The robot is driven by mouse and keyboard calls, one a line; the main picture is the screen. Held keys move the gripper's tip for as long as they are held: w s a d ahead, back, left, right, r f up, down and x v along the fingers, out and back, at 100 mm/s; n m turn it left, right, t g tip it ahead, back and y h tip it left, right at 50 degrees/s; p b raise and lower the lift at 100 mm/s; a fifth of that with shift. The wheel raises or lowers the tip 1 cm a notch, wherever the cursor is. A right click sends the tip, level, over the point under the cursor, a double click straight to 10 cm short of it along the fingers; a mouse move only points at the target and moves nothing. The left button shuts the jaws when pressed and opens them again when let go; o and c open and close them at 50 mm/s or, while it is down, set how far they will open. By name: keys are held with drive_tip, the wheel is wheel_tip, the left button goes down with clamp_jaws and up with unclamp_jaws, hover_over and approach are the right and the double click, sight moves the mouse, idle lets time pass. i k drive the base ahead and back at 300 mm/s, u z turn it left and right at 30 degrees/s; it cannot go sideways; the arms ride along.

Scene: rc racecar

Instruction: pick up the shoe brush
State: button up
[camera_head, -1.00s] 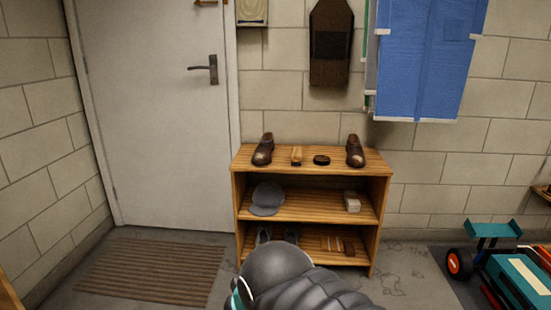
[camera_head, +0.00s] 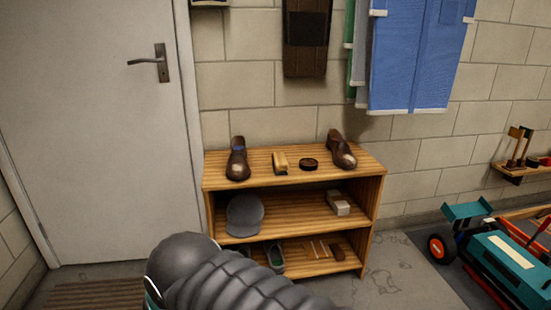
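The shoe brush (camera_head: 280,162) appears to be the small light-wood block with a dark side on the top of the wooden shelf (camera_head: 215,184). It lies between a brown shoe (camera_head: 237,160) on its left and a round dark tin (camera_head: 308,164) on its right. A second brown shoe (camera_head: 341,150) stands farther right. My dark grey arm shows at the bottom, in front of the shelf's lower left. My gripper's fingers are not in view.
The bottom shelf holds shoes and small items. A teal race car (camera_head: 510,262) stands at the right. A door (camera_head: 95,130) is at the left. Blue cloth (camera_head: 418,60) hangs above.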

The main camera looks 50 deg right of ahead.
sight(280, 164)
drive_tip(key=z, duration=0.6)
drive_tip(key=i, duration=0.8)
drive_tip(key=z, duration=0.85)
